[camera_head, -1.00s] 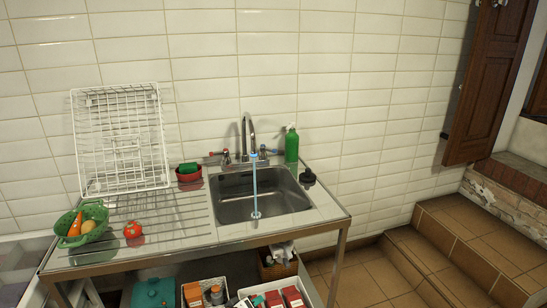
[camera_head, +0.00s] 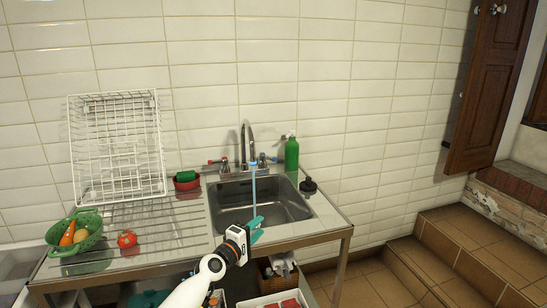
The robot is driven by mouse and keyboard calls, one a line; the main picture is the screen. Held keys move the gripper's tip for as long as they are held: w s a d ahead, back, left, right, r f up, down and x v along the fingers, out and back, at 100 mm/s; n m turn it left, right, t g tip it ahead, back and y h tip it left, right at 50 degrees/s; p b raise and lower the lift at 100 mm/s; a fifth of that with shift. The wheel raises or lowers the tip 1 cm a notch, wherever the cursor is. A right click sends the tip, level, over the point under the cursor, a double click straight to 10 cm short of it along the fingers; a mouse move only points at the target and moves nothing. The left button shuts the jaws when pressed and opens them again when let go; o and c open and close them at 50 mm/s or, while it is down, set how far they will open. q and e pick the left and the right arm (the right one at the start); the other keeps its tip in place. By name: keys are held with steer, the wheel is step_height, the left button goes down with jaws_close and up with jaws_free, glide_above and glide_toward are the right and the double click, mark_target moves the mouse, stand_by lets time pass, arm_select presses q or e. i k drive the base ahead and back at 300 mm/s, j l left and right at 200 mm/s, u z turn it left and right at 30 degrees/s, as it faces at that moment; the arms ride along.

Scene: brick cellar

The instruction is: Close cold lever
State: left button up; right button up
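The chrome faucet (camera_head: 244,140) stands behind the sink basin (camera_head: 240,205), and a blue stream of water (camera_head: 254,186) falls from its spout into the basin. The cold lever (camera_head: 273,159), with a blue tip, is right of the spout. The hot lever (camera_head: 213,161), with a red tip, is on the left. My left gripper (camera_head: 257,229), with teal fingers, is over the sink's front edge, in front of and below the levers. Its fingers look apart with nothing between them, and it touches no lever. My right gripper is not in view.
A green bottle (camera_head: 291,154) stands close right of the cold lever, and a dark stopper-like item (camera_head: 308,186) sits on the right rim.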

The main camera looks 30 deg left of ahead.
mark_target(262, 156)
steer(key=i+j, duration=1.2)
steer(key=i, duration=0.15)
steer(key=i+l, duration=0.15)
steer(key=i+z, duration=0.05)
steer(key=i, duration=0.05)
